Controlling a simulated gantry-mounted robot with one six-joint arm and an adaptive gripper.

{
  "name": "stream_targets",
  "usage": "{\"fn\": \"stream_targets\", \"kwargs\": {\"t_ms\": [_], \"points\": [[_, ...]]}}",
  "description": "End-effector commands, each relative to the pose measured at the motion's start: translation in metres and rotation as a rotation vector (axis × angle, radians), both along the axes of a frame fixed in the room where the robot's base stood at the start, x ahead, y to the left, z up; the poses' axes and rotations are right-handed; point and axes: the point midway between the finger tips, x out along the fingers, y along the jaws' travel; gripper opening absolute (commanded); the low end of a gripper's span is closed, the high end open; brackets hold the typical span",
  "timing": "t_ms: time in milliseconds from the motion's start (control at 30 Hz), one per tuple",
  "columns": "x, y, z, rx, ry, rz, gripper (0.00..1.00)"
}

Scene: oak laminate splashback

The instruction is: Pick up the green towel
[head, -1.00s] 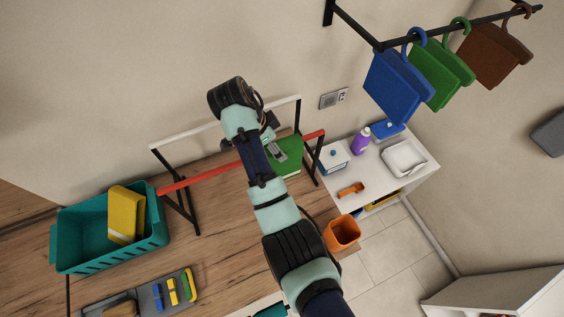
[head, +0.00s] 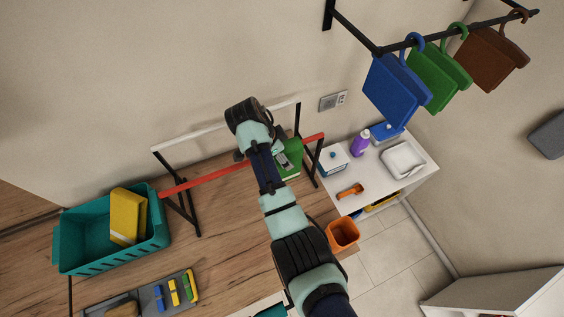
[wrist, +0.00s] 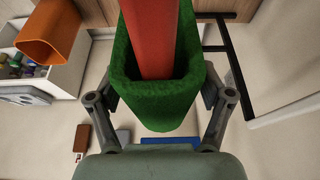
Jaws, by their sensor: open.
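The green towel (head: 291,165) hangs folded over the red rail (head: 222,177) of a rack, near the rail's right end. In the wrist view the towel (wrist: 157,107) fills the middle, wrapped around the red rail (wrist: 151,40). My gripper (wrist: 160,93) is open, with one finger on each side of the towel. I cannot tell if either finger touches it. In the head view my gripper (head: 283,160) is at the towel, and my arm hides part of the rail.
A teal basket (head: 70,240) holding a yellow cloth (head: 128,215) is at the left. A white rail (head: 190,138) runs behind the red one. Blue, green and brown hanging items (head: 437,75) are at upper right. A white side table (head: 375,185) and orange bin (head: 342,232) stand at right.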

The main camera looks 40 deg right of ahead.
Motion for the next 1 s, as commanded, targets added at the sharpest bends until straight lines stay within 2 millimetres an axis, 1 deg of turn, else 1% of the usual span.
{"fn": "stream_targets", "kwargs": {"t_ms": [267, 367, 400, 467, 500, 733, 767, 1000], "points": [[0.0, 0.0, -0.0008, 0.0, 0.0, 0.0, 0.79], [-0.0001, 0.0, -0.0008, 0.0, 0.0, 0.0, 0.64], [-0.0001, 0.0001, -0.0007, 0.0, 0.0, 0.0, 0.57], [-0.0001, 0.0001, -0.0007, 0.0, 0.0, 0.0, 0.47], [0.0, 0.0, -0.0007, 0.0, 0.0, 0.0, 0.41], [-0.0001, 0.0001, -0.0007, 0.0, 0.0, 0.0, 0.03], [0.0, 0.0001, -0.0006, 0.0, 0.0, 0.0, 0.0], [0.0001, 0.0, -0.0002, 0.0, 0.0, 0.0, 0.0]]}}
